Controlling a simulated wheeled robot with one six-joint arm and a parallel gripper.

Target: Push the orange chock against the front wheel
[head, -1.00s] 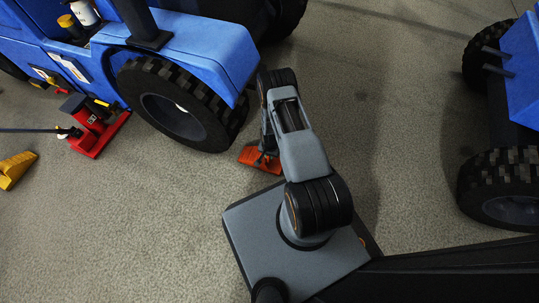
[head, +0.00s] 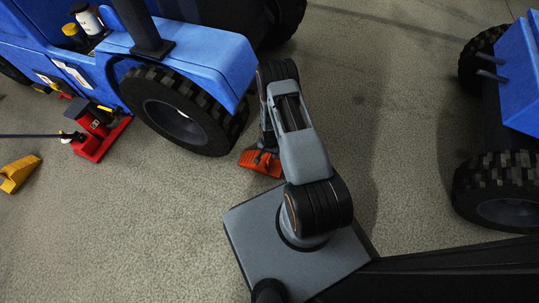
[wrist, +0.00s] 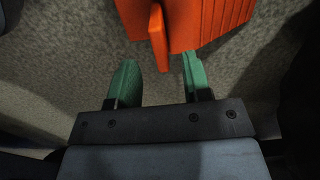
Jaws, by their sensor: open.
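The orange chock (head: 258,163) lies on the floor just right of the front wheel (head: 180,112) of the blue vehicle. I cannot tell whether chock and wheel touch. In the wrist view the ribbed chock body (wrist: 205,22) fills the top, with a narrow orange tab pointing toward my gripper (wrist: 160,68). My gripper is open, its two green fingers apart, and the tab's end shows between the fingertips without being gripped. In the head view my arm hides most of the gripper and part of the chock.
A red jack (head: 98,137) with a dark handle stands beside the blue vehicle, left of the wheel. A yellow chock (head: 18,173) lies at the far left. Another blue vehicle with a dark wheel (head: 503,196) stands at the right.

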